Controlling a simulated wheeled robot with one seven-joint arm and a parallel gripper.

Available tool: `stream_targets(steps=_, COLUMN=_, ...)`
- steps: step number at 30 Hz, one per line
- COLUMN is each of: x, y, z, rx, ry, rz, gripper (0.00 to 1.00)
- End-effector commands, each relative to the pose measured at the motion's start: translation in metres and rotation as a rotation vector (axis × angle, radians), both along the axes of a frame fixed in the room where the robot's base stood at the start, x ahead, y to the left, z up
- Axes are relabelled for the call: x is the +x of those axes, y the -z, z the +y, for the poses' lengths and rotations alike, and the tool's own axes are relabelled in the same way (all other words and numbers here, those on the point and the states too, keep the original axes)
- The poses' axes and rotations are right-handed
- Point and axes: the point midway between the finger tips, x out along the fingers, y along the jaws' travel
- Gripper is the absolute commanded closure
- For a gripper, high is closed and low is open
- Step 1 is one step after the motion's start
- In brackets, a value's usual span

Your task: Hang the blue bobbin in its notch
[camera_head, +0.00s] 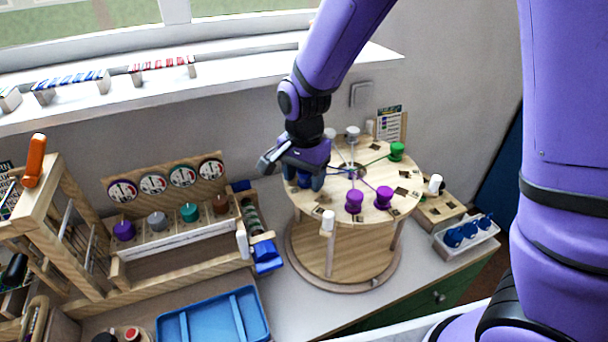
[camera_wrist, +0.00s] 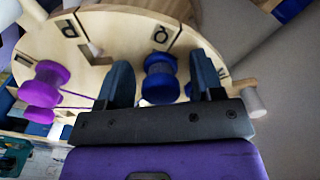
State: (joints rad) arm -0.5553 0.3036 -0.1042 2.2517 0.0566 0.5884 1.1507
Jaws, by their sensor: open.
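The blue bobbin (camera_wrist: 160,80) is at the rim of the round wooden board (camera_wrist: 118,62), below a dark letter mark. My gripper (camera_wrist: 163,82) is open, with one dark finger on each side of the bobbin and a visible gap to it. In the head view my gripper (camera_head: 304,180) is at the left rim of the board (camera_head: 345,205) and mostly hides a bit of blue there. I cannot tell whether the bobbin sits in a notch. Threads run from the board's centre to purple bobbins (camera_head: 384,197) and a green bobbin (camera_head: 396,151).
A white peg (camera_wrist: 255,100) stands out at the rim, right of my gripper in the wrist view. A rack with coloured spools (camera_head: 160,225) is to the left. A blue tray (camera_head: 215,322) is in front. A clear bin with blue pieces (camera_head: 466,235) is at right.

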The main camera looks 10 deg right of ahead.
Motion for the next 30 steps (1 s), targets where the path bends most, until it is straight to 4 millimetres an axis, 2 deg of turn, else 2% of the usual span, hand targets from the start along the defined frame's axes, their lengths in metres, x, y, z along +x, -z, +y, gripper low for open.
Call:
stream_targets(steps=7, x=0.001, y=-0.012, z=0.000, rx=0.001, ry=0.000, rz=-0.001, gripper=0.39)
stream_targets(steps=21, x=0.000, y=-0.099, z=0.000, rx=0.002, ry=0.000, rz=-0.003, gripper=0.39)
stream_targets(steps=25, x=0.000, y=-0.114, z=0.000, rx=0.001, ry=0.000, rz=-0.001, gripper=0.39)
stream_targets(steps=30, x=0.000, y=-0.123, z=0.000, rx=0.001, ry=0.000, rz=-0.001, gripper=0.39)
